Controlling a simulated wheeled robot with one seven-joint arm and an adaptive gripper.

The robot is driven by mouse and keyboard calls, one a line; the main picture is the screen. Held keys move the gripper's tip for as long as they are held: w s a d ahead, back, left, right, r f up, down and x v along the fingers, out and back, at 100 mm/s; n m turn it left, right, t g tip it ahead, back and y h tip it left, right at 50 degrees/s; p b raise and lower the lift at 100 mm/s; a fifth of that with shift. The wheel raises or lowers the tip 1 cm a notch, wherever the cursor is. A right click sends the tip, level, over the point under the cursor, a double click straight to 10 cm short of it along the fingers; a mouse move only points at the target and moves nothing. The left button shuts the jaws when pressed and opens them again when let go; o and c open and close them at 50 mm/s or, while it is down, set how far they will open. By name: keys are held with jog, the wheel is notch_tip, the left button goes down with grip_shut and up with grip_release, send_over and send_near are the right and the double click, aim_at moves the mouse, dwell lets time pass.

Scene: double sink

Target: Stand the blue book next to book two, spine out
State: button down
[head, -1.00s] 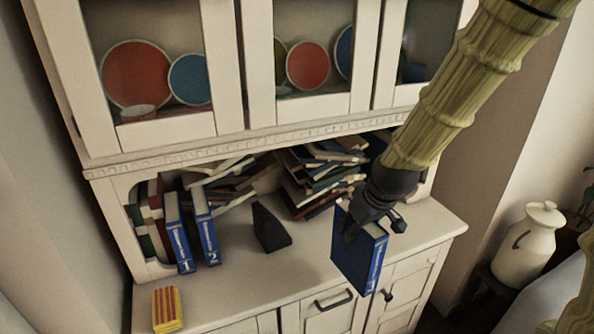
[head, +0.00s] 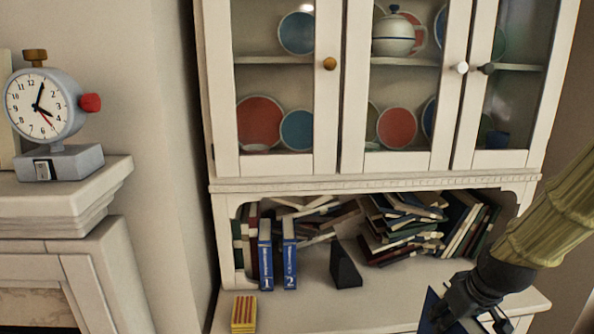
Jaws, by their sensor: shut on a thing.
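Book two (head: 289,265), blue with a white 2 on its spine, stands upright on the cabinet counter with its spine facing out. Blue book one (head: 265,265) stands just left of it, also spine out. My gripper (head: 459,308) is at the lower right, shut on the blue book (head: 427,314). Only part of that book shows; the rest is cut off by the bottom edge or hidden by the gripper. It is to the right of and nearer than book two, apart from it.
A black wedge-shaped bookend (head: 345,267) stands right of book two, with a gap between. A messy book pile (head: 400,232) fills the back right. A yellow and red striped box (head: 244,314) is at the front left. The counter (head: 340,312) in front is clear.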

aim_at(431, 325)
jog(key=f, duration=0.1)
jog(key=w+a+f, duration=0.1)
jog(key=a+f, duration=0.1)
jog(key=shift+w+a+f, duration=0.2)
jog(key=shift+a+f, duration=0.05)
jog(key=shift+f, duration=0.05)
jog(key=a+f+m, duration=0.1)
jog(key=a+f, duration=0.5)
jog(key=f, duration=0.3)
jog(key=a+f+m, duration=0.1)
jog(key=a+f, duration=0.5)
jog(key=f, duration=0.4)
jog(key=shift+a+h, duration=0.25)
jog(key=shift+h, duration=0.15)
